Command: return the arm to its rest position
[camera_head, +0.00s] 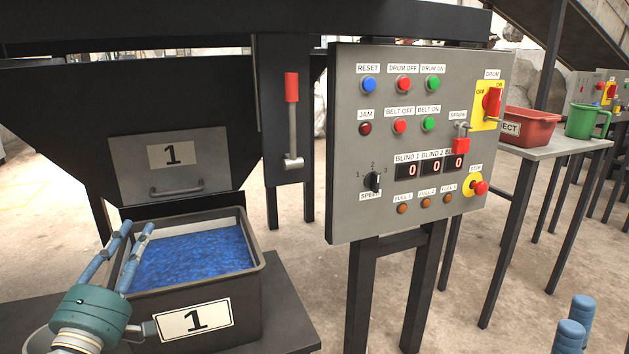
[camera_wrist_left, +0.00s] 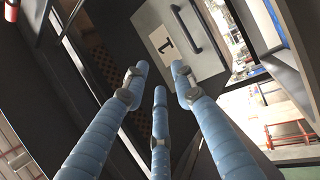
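My left gripper (camera_head: 136,230) is at the lower left of the head view, at the left side of the dark bin (camera_head: 265,285) marked 1. Its blue fingers point up and away. In the left wrist view the three fingers (camera_wrist_left: 160,76) stand apart with nothing between them, and the hatch marked 1 (camera_wrist_left: 178,42) lies beyond. Whether the fingers touch the bin cannot be told. Two blue fingertips of my right gripper (camera_head: 577,318) show at the bottom right of the head view; the rest is out of frame.
The bin holds blue material (camera_head: 195,257) and stands on a dark table (camera_head: 290,310) under the closed hatch (camera_head: 170,168). A lever with a red handle (camera_head: 292,88) and a grey control panel (camera_head: 345,215) stand right.

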